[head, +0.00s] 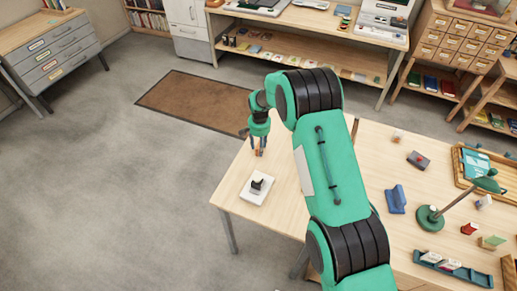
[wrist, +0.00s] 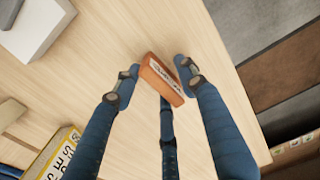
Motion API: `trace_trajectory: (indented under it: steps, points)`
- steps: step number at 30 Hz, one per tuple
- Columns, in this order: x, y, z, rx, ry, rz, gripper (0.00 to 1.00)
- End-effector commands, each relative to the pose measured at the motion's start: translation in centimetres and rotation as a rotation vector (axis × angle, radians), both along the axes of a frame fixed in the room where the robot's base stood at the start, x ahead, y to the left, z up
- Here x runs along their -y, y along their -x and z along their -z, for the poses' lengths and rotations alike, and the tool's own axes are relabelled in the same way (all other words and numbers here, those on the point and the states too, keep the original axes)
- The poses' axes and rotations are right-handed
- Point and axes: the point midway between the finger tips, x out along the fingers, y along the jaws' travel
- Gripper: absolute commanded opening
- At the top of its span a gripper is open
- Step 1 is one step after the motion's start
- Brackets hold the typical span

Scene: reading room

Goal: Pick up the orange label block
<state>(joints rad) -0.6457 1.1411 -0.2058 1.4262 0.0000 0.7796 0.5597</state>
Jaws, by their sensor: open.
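The orange label block (wrist: 158,84), with a pale label bearing dark writing, stands on the wooden table (wrist: 100,45) in the middle of the wrist view. In the head view it is a small orange spot (head: 257,153) under my gripper, mostly hidden. My gripper (wrist: 156,72) is open, with its dark blue fingers spread around the block. One fingertip is left of the block and one is at its right end. A third finger lies below it in the picture, partly behind the block. I cannot tell whether any finger touches it.
A blue item (head: 396,199), a green lamp (head: 431,217) and a wooden tray (head: 460,181) are to the right. A yellow lettered item (wrist: 62,155) shows in the wrist view. The table edge is close.

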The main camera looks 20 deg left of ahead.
Motion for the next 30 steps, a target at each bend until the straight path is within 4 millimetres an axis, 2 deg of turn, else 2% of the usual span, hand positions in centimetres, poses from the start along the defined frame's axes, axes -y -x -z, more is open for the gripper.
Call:
trace_trajectory:
  steps: [8,14,15,25,30]
  points:
    - [0.0,0.01,0.0,0.0,0.0,0.0,0.42]
    - [0.0,0.01,0.0,0.0,0.0,0.0,0.04]
    - [0.0,0.01,0.0,0.0,0.0,0.0,0.0]
    - [-0.01,0.0,-0.1,0.0,0.0,0.0,0.0]
    - [-0.01,-0.01,-0.77,0.0,0.0,0.0,0.0]
